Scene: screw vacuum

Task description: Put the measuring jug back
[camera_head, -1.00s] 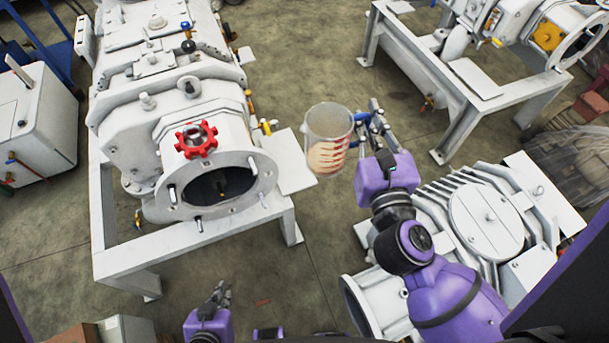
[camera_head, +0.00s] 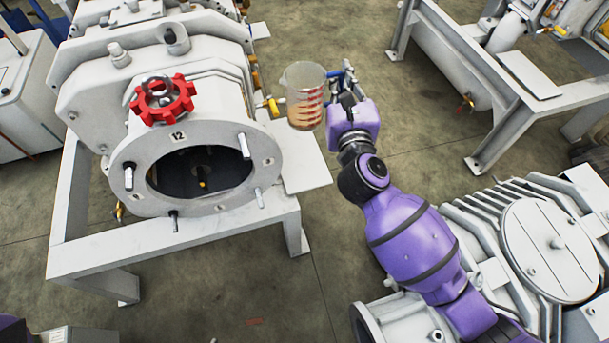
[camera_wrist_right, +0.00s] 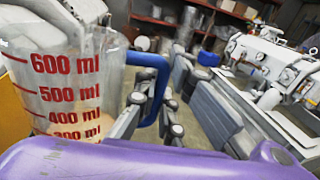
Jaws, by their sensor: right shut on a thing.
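The measuring jug (camera_head: 304,97) is clear with red markings and has some brownish content in its lower part. My right gripper (camera_head: 340,84) is shut on the jug's handle and holds the jug upright in the air, beside the right side of the large white pump (camera_head: 160,130). In the right wrist view the jug (camera_wrist_right: 62,75) fills the left side, with red ml marks, and its blue handle (camera_wrist_right: 155,80) lies at the gripper fingers (camera_wrist_right: 150,105). My left gripper is not visible in the head view now.
A white plate (camera_head: 305,172) juts from the pump's frame, just below the jug in the picture. The pump has a red handwheel (camera_head: 163,99) and an open round flange. A finned white machine (camera_head: 530,240) stands at the lower right. Open floor (camera_head: 430,150) lies between the machines.

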